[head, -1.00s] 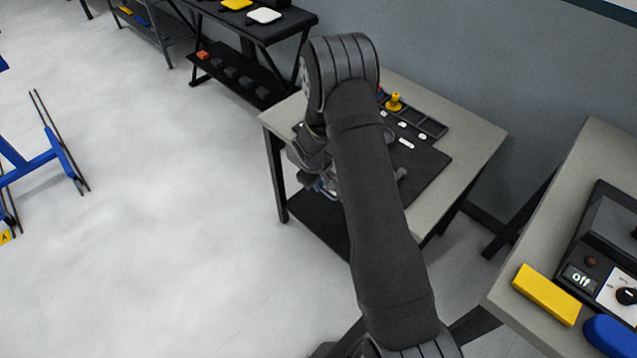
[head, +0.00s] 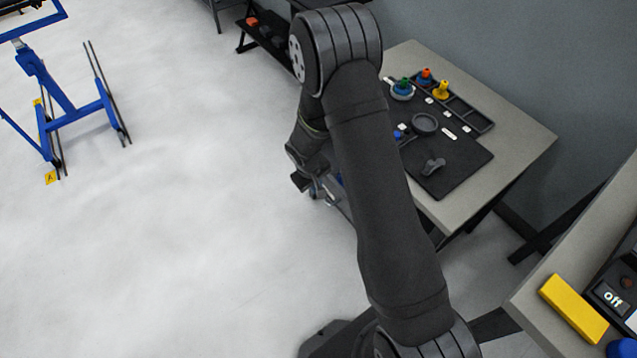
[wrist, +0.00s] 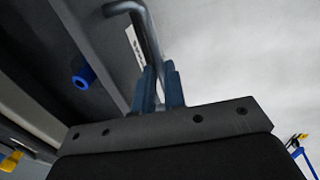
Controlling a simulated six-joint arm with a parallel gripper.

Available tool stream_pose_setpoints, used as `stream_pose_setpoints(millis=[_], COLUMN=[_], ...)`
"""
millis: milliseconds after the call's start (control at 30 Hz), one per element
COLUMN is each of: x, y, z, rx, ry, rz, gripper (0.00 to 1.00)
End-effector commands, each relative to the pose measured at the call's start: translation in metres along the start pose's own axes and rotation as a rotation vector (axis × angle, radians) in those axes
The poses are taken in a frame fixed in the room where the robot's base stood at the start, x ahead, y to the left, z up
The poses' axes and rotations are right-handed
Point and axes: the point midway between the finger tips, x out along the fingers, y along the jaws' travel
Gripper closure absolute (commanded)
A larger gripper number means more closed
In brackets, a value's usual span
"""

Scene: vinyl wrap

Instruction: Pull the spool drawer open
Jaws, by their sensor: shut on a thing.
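In the wrist view, my gripper's blue fingers (wrist: 158,88) are shut on the metal bar handle (wrist: 150,32) of the spool drawer. The drawer front (wrist: 112,62) bears a white label, partly hidden by the handle. Behind the front is a dark space that looks like the drawer's inside, with a blue cylindrical piece (wrist: 83,77) in it, so the drawer appears at least partly out. In the head view, my gripper (head: 322,192) is low, left of the grey workbench (head: 515,135). My arm hides most of the drawer there.
The bench top holds a black mat (head: 450,172), a dark ring (head: 424,123), a compartment tray (head: 468,113) and coloured pegs. A second table with a yellow block (head: 573,308) stands at the lower right. The floor between is clear.

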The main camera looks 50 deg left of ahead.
Motion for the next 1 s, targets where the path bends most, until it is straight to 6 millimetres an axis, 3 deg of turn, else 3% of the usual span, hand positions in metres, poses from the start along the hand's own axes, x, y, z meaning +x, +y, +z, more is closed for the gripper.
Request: stream_pose_setpoints(millis=[33,67,133,167,567,1000], x=[0.000,0.000,0.000,0.000,-0.008,-0.085], y=[0.000,0.000,0.001,0.001,0.001,0.001], z=[-0.001,-0.001,0.000,0.000,-0.001,-0.001], rx=[0.000,0.000,0.000,0.000,0.000,0.001], ry=[0.001,0.001,0.001,0.001,0.001,0.005], rz=[0.000,0.000,0.000,0.000,0.001,0.001], gripper=[1.00,0.84,0.70,0.68,0.68,0.68])
